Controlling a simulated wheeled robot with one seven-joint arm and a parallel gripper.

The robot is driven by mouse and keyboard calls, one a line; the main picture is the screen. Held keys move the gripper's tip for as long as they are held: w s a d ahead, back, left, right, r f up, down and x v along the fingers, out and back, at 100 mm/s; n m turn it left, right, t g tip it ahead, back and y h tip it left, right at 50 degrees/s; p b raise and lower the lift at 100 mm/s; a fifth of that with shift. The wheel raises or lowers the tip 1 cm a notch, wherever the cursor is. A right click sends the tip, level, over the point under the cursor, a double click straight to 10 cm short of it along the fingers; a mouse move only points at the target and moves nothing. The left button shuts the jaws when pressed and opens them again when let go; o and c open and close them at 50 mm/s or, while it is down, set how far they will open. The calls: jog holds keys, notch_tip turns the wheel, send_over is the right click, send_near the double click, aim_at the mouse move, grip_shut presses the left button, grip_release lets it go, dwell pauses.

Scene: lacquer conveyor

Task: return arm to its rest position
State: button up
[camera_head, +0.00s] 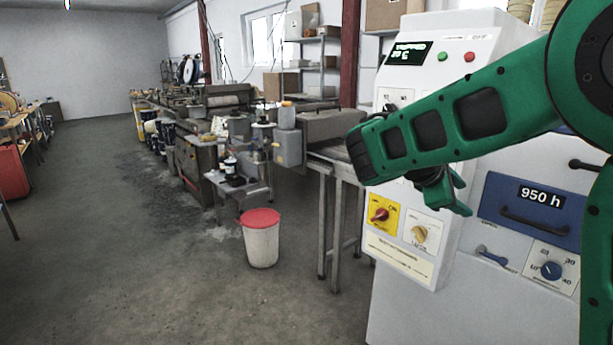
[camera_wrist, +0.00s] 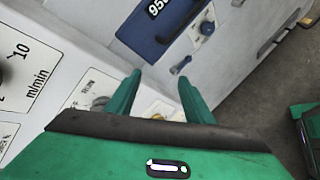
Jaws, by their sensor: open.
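My green arm reaches across the right of the head view in front of the white control cabinet (camera_head: 405,295). My gripper (camera_head: 462,196) hangs at the arm's end, partly hidden behind the forearm, close to the cabinet's front. In the wrist view my gripper (camera_wrist: 158,85) has its two fingers apart with nothing between them. Past the fingertips are a blue panel (camera_wrist: 150,35) and a blue-handled lever (camera_wrist: 181,65). Contact between the fingers and the cabinet cannot be told.
The cabinet carries a red switch on yellow (camera_head: 379,215), a yellow knob (camera_head: 419,234), the blue panel marked 950 h (camera_head: 500,222) and a dial (camera_head: 551,270). A red-lidded white bucket (camera_head: 261,245) stands beside the conveyor (camera_head: 340,160). The floor at left is open.

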jog(key=s+d+f+m+g+y, duration=0.25)
jog(key=s+d+f+m, duration=0.25)
jog(key=s, duration=0.3)
jog(key=s+d+f+m+g+y, duration=0.2)
jog(key=s+d+f+m+y, duration=0.1)
jog(key=s+d+f+m, duration=0.3)
jog(key=s+a+f+m+y, duration=0.1)
jog(key=s+m, duration=0.3)
jog(key=s, duration=0.6)
jog(key=s+a+f+m+y, duration=0.2)
jog(key=s+a+m+y, duration=0.2)
jog(key=s, duration=0.7)
jog(key=shift+s+a+f+m+g, duration=0.15)
jog(key=shift+a+m+g, duration=0.2)
jog(key=shift+m, duration=0.25)
jog(key=shift+d, duration=0.1)
jog(key=shift+w+f, duration=0.25)
jog(key=shift+w, duration=0.4)
